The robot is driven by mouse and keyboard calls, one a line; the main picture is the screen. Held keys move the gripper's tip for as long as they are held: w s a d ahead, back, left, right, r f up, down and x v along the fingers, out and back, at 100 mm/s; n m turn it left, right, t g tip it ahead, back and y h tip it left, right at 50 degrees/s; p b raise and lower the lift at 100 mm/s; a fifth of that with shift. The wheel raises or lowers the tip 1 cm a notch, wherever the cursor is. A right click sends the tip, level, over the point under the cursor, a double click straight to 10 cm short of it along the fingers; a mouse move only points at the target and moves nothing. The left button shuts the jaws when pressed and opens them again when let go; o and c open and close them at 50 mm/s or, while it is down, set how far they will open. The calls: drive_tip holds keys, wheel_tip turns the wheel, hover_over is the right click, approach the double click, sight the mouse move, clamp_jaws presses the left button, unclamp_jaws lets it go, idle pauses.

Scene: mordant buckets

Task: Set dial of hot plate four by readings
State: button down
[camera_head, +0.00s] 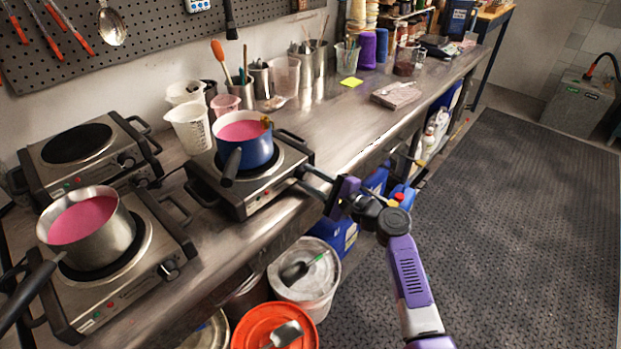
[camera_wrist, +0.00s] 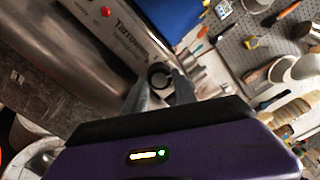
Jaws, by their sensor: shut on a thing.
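A hot plate (camera_head: 255,203) with a steel body stands at the right of the hot plates on the bench. A blue pot (camera_head: 255,152) of pink liquid sits on it. My gripper (camera_head: 303,173) reaches its front right side and is shut on the dial. In the wrist view the fingers (camera_wrist: 162,88) close around the dark round dial (camera_wrist: 160,72), below the blue pot (camera_wrist: 170,18). The dial's mark and setting cannot be read. A red light (camera_wrist: 106,11) shows on the front panel. No readable temperature display shows.
Two more hot plates stand left, one empty (camera_head: 45,177), one (camera_head: 60,300) under a steel pot (camera_head: 112,240) of pink liquid. White jugs (camera_head: 188,128) stand behind. Buckets, one with an orange lid (camera_head: 250,327), stand below the bench edge. The dark floor mat (camera_head: 520,220) is clear.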

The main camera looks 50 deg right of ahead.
drive_tip(key=c, duration=1)
unclamp_jaws()
drive_tip(key=shift+f, duration=0.1)
